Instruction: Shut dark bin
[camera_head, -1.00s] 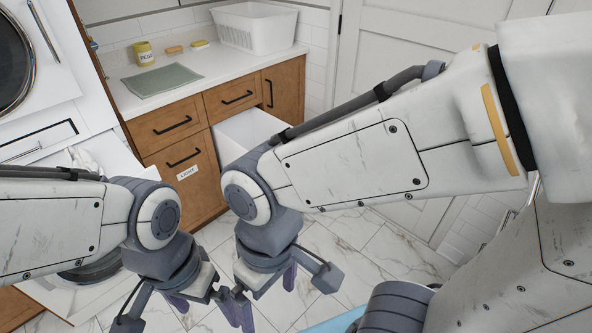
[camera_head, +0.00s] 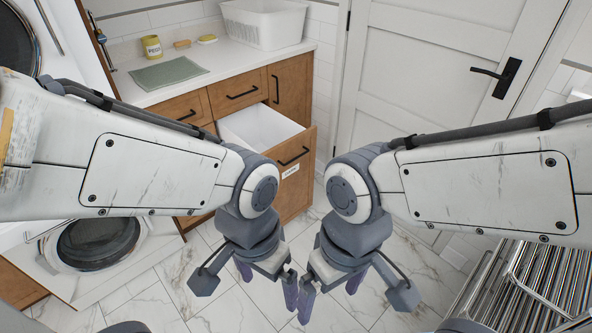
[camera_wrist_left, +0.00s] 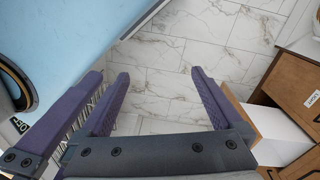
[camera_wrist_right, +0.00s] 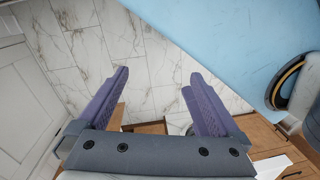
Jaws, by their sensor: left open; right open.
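The open pull-out bin (camera_head: 262,129) stands out of the wooden cabinet in the head view. It has a white tub and a wooden front (camera_head: 300,190) with a black bar handle (camera_head: 292,156) and a small white label too small to read. The left arm hides part of it. The white tub also shows at the right edge of the left wrist view (camera_wrist_left: 277,132). My left gripper (camera_head: 268,283) and right gripper (camera_head: 330,291) are side by side, low in front of the bin's front. Both are open and empty, apart from the bin.
The countertop (camera_head: 232,72) carries a white basket (camera_head: 265,24), a green cloth (camera_head: 167,72) and a yellow jar (camera_head: 152,46). A washer (camera_head: 98,242) is at left, a white door (camera_head: 430,65) behind, a metal rack (camera_head: 545,285) at right. The marble floor between is clear.

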